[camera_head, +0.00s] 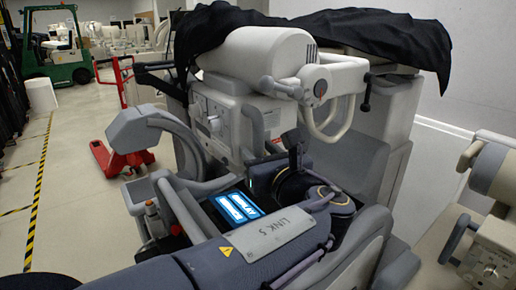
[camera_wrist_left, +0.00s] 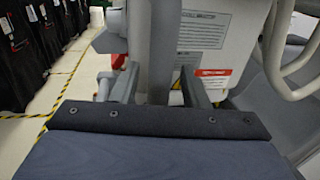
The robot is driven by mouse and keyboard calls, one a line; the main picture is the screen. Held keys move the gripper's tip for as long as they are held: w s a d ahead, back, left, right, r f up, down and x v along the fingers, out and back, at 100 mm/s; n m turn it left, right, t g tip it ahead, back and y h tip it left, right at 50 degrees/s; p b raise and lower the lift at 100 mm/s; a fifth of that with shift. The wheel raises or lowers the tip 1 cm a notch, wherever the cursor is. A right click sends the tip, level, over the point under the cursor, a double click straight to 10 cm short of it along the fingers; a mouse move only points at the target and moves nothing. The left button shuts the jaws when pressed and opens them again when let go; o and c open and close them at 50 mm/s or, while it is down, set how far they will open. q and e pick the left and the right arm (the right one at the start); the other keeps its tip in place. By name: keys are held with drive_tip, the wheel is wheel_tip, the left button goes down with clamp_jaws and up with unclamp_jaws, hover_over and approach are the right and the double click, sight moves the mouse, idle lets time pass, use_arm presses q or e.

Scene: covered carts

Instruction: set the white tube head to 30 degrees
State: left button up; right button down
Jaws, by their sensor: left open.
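The white tube head (camera_head: 265,55) is a rounded cylinder at the top of a mobile X-ray cart, lying roughly level. A pale handle loop (camera_head: 330,105) hangs at its right end, and a boxy white front with a dial (camera_head: 214,123) sits below it. My left gripper (camera_head: 272,160) is below the tube head, partly hidden by my own wrist. In the left wrist view its two fingers (camera_wrist_left: 155,88) are apart, with a grey upright bar (camera_wrist_left: 162,45) between or just beyond them; contact cannot be told. My right gripper is not in view.
A black cover (camera_head: 400,35) drapes over the cart's top. A lit blue screen (camera_head: 238,207) lies beside my arm. Another pale machine (camera_head: 490,240) stands at the right. A red pallet jack (camera_head: 120,155) and green forklift (camera_head: 55,55) stand behind left. Open floor lies at left.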

use_arm(q)
drive_tip(key=shift+w+a, duration=0.15)
drive_tip(key=shift+w, duration=0.15)
clamp_jaws()
